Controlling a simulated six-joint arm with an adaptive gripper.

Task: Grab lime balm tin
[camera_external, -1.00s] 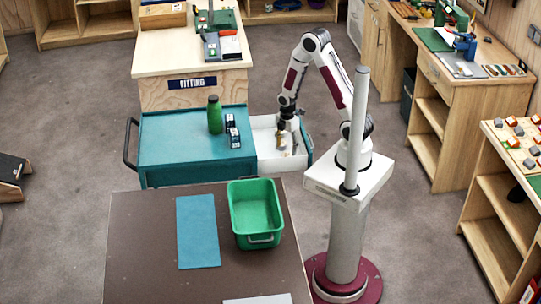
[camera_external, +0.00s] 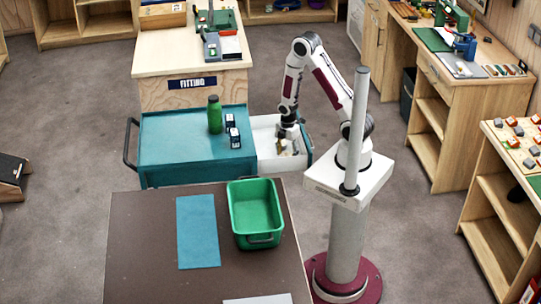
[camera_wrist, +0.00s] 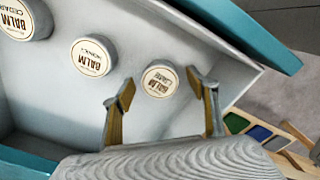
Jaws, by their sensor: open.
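Three round balm tins with pale lids sit in the open white drawer. In the wrist view one tin (camera_wrist: 160,79) lies between the fingers of my gripper (camera_wrist: 165,92), a little ahead of the tips. Its label is upside down, and the scent name is too small to read surely. My gripper is open, with a gap on each side of that tin. A second tin (camera_wrist: 90,58) sits to its left, perhaps honey. A third tin (camera_wrist: 18,20) at the upper left reads cedar. In the external view my gripper (camera_external: 287,148) is down inside the drawer, and the tins are hard to make out.
The drawer (camera_external: 265,163) extends from a teal cart (camera_external: 175,150) carrying a green bottle (camera_external: 214,115) and two small dark items (camera_external: 233,132). Drawer walls surround my gripper closely. A green bin (camera_external: 256,210) stands on the brown table (camera_external: 140,245) in front.

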